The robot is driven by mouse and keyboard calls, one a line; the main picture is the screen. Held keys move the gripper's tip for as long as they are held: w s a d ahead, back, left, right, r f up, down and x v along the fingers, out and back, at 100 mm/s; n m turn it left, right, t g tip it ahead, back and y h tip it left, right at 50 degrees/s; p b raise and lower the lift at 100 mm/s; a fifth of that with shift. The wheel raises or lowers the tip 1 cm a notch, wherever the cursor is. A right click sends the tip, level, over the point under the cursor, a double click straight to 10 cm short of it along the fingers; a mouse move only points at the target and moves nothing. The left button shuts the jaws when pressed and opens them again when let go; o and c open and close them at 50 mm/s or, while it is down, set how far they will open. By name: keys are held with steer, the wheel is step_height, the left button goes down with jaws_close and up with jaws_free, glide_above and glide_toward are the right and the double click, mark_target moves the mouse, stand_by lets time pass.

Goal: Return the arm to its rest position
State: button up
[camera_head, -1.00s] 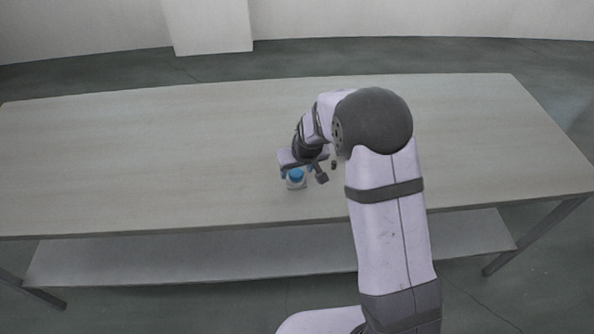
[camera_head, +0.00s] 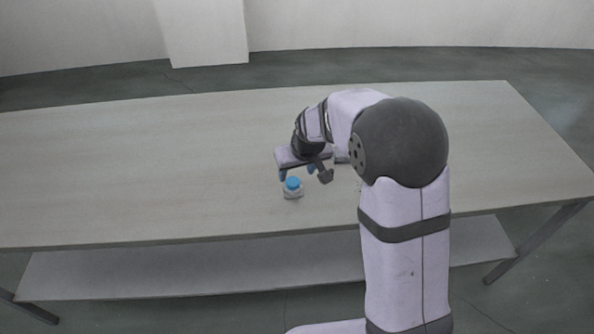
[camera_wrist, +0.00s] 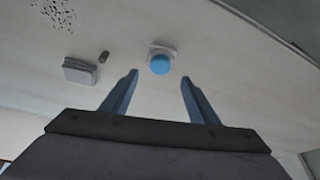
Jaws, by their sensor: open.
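My gripper (camera_head: 298,173) is open and empty above the table, just behind a small white container with a blue cap (camera_head: 293,187). In the wrist view, the two blue fingers of my gripper (camera_wrist: 160,95) stand wide apart. The blue-capped container (camera_wrist: 160,62) stands upright on the table beyond the fingertips, apart from them. My arm reaches in from the right of the head view and bends down toward the table.
A grey box (camera_wrist: 80,70), a small dark piece (camera_wrist: 104,57) and a patch of dark specks (camera_wrist: 60,12) lie on the table in the wrist view. The long pale table (camera_head: 120,160) is bare on its left side. A lower shelf (camera_head: 180,270) runs beneath it.

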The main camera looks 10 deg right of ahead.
stand_by(0.3)
steer(key=s+d+f+g, duration=0.25)
steer(key=s+f, duration=0.25)
steer(key=s, duration=0.6)
steer(key=s+d+r+m+g, duration=0.1)
steer(key=s+d+r, duration=0.1)
steer(key=s, duration=0.6)
steer(key=s+d+r+m+h, duration=0.1)
steer(key=s+d, duration=0.3)
steer(key=s, duration=0.4)
steer(key=shift+r+m+g, duration=0.3)
steer(key=shift+r+g, duration=0.05)
steer(key=shift+r, duration=0.5)
